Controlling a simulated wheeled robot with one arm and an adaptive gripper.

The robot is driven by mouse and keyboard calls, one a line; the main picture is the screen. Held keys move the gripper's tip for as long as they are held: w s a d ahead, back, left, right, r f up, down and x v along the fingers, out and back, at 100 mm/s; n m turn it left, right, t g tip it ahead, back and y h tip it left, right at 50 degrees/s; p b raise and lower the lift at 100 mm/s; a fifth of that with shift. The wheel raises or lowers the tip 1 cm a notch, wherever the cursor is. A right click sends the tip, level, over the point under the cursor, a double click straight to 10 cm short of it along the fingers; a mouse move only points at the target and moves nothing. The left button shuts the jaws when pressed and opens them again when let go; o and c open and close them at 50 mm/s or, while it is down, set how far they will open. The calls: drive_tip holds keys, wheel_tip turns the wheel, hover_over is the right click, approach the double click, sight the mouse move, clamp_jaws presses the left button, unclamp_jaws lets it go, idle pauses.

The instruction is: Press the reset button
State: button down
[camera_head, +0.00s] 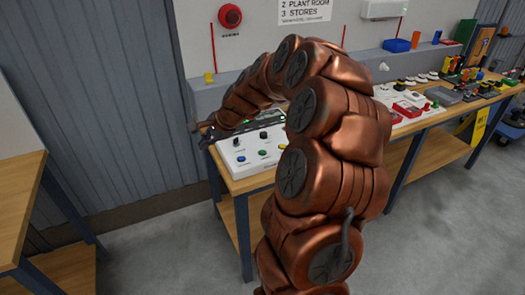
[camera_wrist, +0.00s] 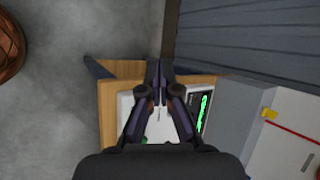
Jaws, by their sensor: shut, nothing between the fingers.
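A white control panel (camera_head: 249,146) lies on the left end of the wooden bench, with black knobs at the back. Labels are too small to read, so I cannot tell which is the reset button. My gripper (camera_head: 206,135) is at the panel's left edge, apart from these buttons. In the wrist view my gripper (camera_wrist: 160,72) is shut and empty, pointing past the panel (camera_wrist: 126,104) toward the bench end; its fingers and body hide much of the panel.
The bench (camera_head: 222,178) runs right, crowded with more panels and switches. A dark unit with a green display (camera_wrist: 203,112) sits beside the panel, against a grey ledge (camera_wrist: 240,110). A red round alarm (camera_head: 230,16) is on the wall. Another wooden table (camera_head: 20,190) stands left, with open floor between.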

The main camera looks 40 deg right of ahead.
drive_tip(key=d+f+m+h, duration=0.1)
drive_tip(key=d+m, duration=0.2)
drive_tip(key=d, duration=0.5)
drive_tip(key=d+f+m+t+h, duration=0.1)
drive_tip(key=d+f+m, duration=0.1)
drive_tip(key=d, duration=0.6)
drive_tip(key=d+f+m+t+h, duration=0.1)
drive_tip(key=d+m, duration=0.3)
drive_tip(key=d, duration=0.4)
drive_tip(key=shift+d+f+m+h+p, duration=0.3)
drive_tip(key=shift+f+m+h+p, duration=0.1)
drive_tip(key=shift+f+h, duration=0.2)
drive_tip(key=b, duration=0.6)
hover_over(263, 153)
wheel_tip(263, 153, down, 7)
drive_tip(key=shift+d+r, duration=0.1)
drive_tip(key=shift+r, duration=0.1)
drive_tip(key=shift+f, duration=1.05)
drive_tip(key=shift+f, duration=0.15)
drive_tip(key=shift+f, duration=0.3)
